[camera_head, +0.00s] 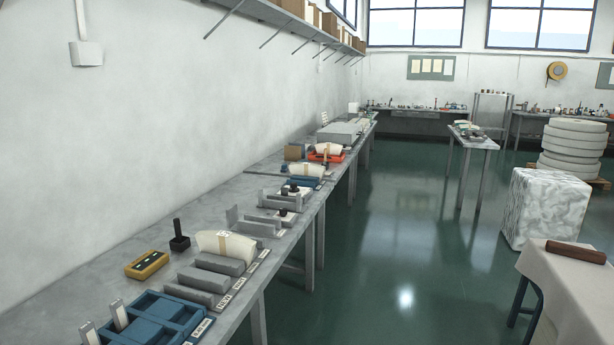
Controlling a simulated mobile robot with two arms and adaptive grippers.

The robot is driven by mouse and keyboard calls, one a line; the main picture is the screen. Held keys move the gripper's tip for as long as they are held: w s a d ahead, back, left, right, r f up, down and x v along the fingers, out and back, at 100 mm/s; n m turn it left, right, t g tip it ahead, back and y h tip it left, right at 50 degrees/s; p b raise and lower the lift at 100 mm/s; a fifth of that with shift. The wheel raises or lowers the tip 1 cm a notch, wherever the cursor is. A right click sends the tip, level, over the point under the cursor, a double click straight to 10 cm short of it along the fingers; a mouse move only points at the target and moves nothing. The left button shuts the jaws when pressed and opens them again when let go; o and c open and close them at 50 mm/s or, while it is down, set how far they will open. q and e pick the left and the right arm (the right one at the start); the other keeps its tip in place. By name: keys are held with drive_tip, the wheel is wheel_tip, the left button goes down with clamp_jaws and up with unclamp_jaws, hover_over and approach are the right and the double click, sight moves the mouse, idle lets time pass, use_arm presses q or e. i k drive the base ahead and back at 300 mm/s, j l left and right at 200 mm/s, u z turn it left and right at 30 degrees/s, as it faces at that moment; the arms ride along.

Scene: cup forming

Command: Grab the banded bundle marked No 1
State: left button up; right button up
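A cream bundle with a tan band (228,245) lies on the long grey bench, behind grey blocks. A small mark shows on its band, too small to read surely. A second pale bundle (306,171) lies farther along the bench by a blue tray. A third pale bundle (325,149) lies beyond it at an orange-red tray. I cannot tell from the lettering which one is No 1.
The long bench (120,295) runs along the left wall. Nearby stand a blue tray (185,312), a yellow box (147,265), a black upright tool (179,238) and grey blocks (204,279). The green floor (400,260) is clear in the middle. A cloth-covered table (575,285) stands right.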

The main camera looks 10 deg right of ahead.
sight(307, 170)
drive_tip(key=i+l+u, duration=0.1)
drive_tip(key=i+l, duration=0.75)
